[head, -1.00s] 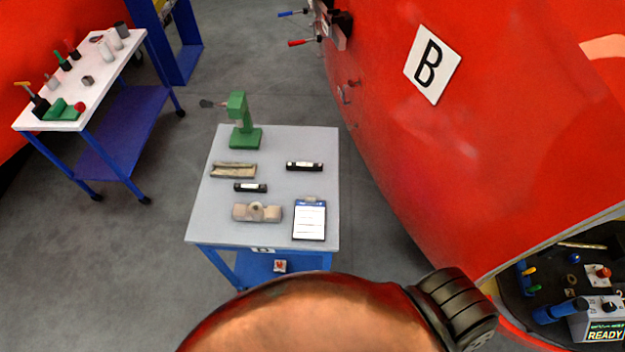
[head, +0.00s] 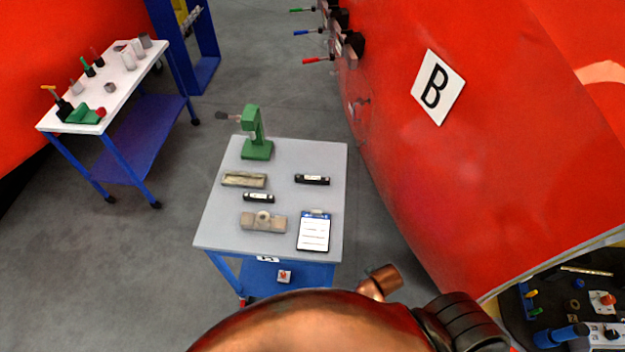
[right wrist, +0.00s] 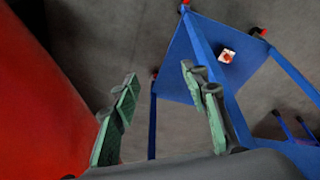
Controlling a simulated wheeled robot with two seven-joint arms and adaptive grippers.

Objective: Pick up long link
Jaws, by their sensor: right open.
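Two black bars with white labels lie flat on the grey-topped table (head: 215,225) in the head view. The longer one, which looks like the long link (head: 312,180), lies on the right side; the shorter bar (head: 258,197) lies left of it and nearer to me. My right gripper (right wrist: 160,75) shows in the right wrist view with its green-padded fingers wide apart and nothing between them. It is beside the table's blue lower frame, away from both bars. My left gripper is in neither view.
The tabletop also holds a green press (head: 256,148), a shallow tray (head: 244,180), a beige block (head: 263,221) and a clipboard (head: 314,232). The red nosecone (head: 440,170) rises close on the right. A white-topped cart (head: 120,85) stands at the far left.

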